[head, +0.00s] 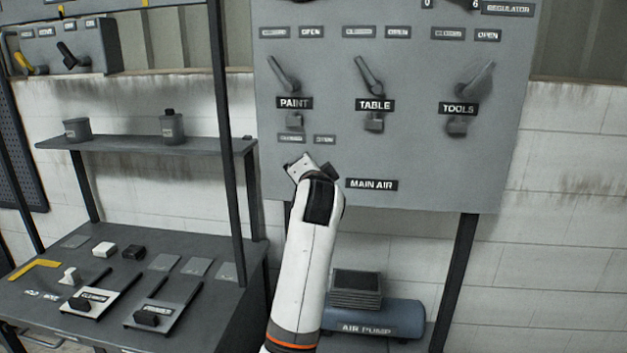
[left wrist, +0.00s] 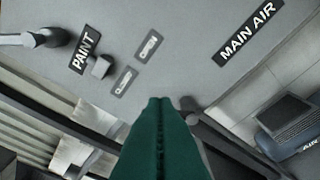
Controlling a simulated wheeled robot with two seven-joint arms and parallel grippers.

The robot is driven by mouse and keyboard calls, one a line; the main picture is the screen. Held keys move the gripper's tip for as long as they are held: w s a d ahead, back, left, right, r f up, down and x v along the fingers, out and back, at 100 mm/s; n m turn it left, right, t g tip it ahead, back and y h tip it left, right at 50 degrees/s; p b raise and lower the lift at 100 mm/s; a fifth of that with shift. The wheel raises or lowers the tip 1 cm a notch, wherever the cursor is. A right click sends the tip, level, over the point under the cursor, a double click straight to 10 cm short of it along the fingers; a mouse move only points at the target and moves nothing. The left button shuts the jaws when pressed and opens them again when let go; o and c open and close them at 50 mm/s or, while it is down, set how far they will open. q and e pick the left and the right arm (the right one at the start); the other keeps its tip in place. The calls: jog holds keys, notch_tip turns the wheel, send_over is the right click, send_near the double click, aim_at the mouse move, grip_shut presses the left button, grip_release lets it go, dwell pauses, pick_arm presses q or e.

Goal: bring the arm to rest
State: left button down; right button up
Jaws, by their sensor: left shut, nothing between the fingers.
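My left arm (head: 305,265) rises from the bottom middle in the head view, its wrist in front of the lower edge of the grey valve panel (head: 420,155). My left gripper shows in the left wrist view (left wrist: 160,102) as two green fingers closed together with nothing between them. The fingers point at the panel, near the PAINT label (left wrist: 84,48) and the MAIN AIR label (left wrist: 246,31). In the head view the wrist hides the fingertips and the panel left of MAIN AIR. I cannot tell whether they touch the panel. My right gripper is not in view.
The panel carries levers for PAINT (head: 284,73), TABLE (head: 369,75) and TOOLS (head: 476,80). A blue air pump (head: 385,318) stands below it. A dark bench (head: 205,290) with several small items and a shelf (head: 140,146) are on the left.

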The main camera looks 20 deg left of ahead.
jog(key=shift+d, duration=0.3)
